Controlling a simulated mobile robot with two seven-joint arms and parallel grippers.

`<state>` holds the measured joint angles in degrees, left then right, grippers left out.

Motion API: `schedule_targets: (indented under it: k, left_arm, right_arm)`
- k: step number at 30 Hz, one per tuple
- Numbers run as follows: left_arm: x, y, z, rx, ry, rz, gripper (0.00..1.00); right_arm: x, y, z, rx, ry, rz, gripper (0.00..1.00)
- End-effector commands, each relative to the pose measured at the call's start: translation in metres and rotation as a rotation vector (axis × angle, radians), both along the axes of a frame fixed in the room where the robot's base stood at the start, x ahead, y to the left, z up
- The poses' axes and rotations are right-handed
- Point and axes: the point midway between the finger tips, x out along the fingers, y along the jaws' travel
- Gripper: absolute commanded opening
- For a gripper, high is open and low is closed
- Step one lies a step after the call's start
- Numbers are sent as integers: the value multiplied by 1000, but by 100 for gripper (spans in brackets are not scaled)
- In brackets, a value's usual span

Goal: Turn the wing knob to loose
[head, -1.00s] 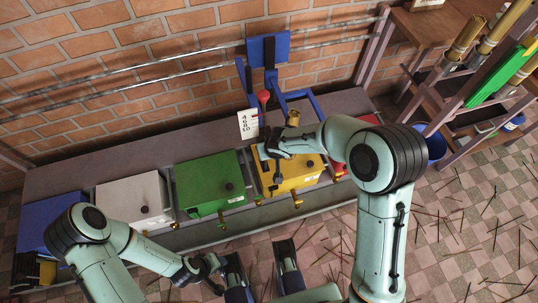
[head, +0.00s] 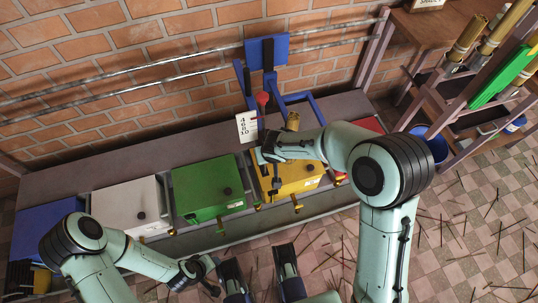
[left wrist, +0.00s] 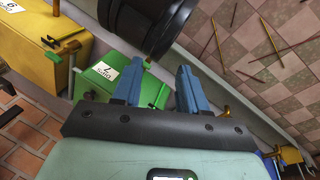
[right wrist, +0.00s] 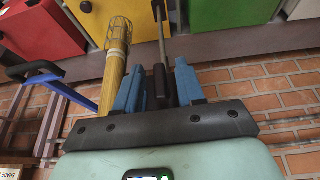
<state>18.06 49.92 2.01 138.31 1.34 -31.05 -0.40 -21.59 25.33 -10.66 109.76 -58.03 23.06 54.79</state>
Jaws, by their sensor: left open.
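A yellow extruder box (head: 292,178) stands between the green box (head: 205,190) and the red one. A brass fitting (head: 296,206) sticks out low on its front. I cannot tell for sure which fitting is the wing knob. My right gripper (head: 266,155) is over the yellow box's left rear edge. In the right wrist view a dark handle (right wrist: 161,82) on a thin rod lies between its fingers; I cannot tell whether they grip it. My left gripper (left wrist: 157,88) is open and empty, low in front of the row in the head view (head: 208,275).
A white box (head: 128,205) and a blue box (head: 48,225) continue the row leftward. A card with numbers (head: 247,127) and a blue frame (head: 266,52) stand behind. A brass tube (right wrist: 116,62) rises near my right gripper. A rack (head: 470,100) stands at right; thin sticks litter the floor.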

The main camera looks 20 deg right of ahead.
Motion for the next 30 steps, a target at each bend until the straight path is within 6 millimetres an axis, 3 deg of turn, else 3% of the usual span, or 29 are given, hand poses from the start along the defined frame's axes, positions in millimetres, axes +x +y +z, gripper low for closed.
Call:
schedule_targets:
  k: [7, 21, 30]
  left_arm:
    - [-3, -2, 3, -4, 8, -4, 43]
    - [-36, -17, 29, -46, 95, -40, 43]
    - [-44, -21, 35, -57, 119, -49, 43]
  right_arm:
    - [-4, 0, 11, 1, -2, 0, 38]
    - [-41, 0, 102, 1, -4, 0, 38]
    - [-51, 0, 124, 0, 0, 1, 38]
